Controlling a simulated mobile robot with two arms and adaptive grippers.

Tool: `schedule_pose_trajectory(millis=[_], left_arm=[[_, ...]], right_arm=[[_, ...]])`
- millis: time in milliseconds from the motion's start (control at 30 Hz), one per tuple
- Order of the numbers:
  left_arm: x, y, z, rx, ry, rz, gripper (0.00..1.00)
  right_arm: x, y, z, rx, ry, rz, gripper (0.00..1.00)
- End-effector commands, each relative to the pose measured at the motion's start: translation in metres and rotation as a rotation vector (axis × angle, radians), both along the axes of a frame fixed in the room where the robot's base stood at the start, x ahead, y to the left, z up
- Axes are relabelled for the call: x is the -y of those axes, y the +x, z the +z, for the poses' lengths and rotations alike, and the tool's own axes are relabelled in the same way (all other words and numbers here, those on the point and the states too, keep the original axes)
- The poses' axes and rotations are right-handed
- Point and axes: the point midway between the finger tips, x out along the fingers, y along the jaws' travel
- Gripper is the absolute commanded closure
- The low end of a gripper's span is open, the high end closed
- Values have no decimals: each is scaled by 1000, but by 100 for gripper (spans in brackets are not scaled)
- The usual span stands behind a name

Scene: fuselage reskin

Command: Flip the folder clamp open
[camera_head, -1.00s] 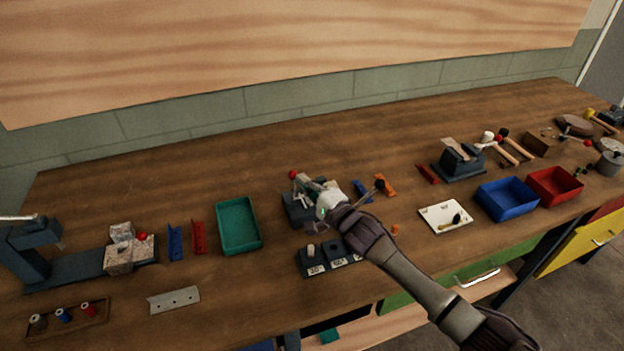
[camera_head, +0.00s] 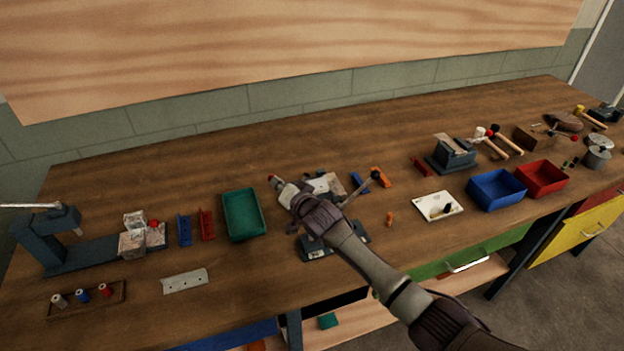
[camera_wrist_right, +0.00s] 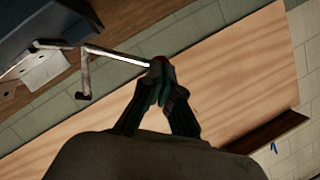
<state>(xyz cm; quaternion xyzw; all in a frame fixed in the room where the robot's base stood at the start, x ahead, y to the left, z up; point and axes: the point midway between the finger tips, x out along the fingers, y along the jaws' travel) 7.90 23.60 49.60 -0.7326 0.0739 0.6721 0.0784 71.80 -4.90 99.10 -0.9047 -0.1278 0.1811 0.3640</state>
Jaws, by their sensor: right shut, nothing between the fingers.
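The folder (camera_head: 326,183) is a small bench device with a pale top plate in the middle of the table, partly hidden by my right arm. Its clamp handle ends in a red knob (camera_head: 272,178) at the left. My right gripper (camera_head: 283,188) is shut with nothing between its fingers, right at the knob. In the right wrist view, the shut fingertips (camera_wrist_right: 160,78) sit at the red knob (camera_wrist_right: 159,60), and a thin silver rod (camera_wrist_right: 120,56) runs left from it. Whether they touch is unclear. My left gripper is out of view.
A lever with a black knob (camera_head: 376,175) stands right of the folder. A green tray (camera_head: 242,232) is close on the left. A dark block stand (camera_head: 318,248) lies in front, partly under my arm. Blue (camera_head: 497,203) and red (camera_head: 543,190) bins stand at the right.

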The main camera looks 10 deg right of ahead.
Motion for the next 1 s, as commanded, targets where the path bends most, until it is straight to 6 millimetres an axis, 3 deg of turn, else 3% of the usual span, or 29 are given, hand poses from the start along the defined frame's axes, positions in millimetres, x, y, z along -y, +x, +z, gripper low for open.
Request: schedule_pose_trajectory(millis=[400, 1000], left_arm=[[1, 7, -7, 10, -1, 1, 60], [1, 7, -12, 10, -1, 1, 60]], right_arm=[[-16, -1, -16, 38, -260, -2, 100], [-20, -2, -24, 56, -385, -3, 100]])
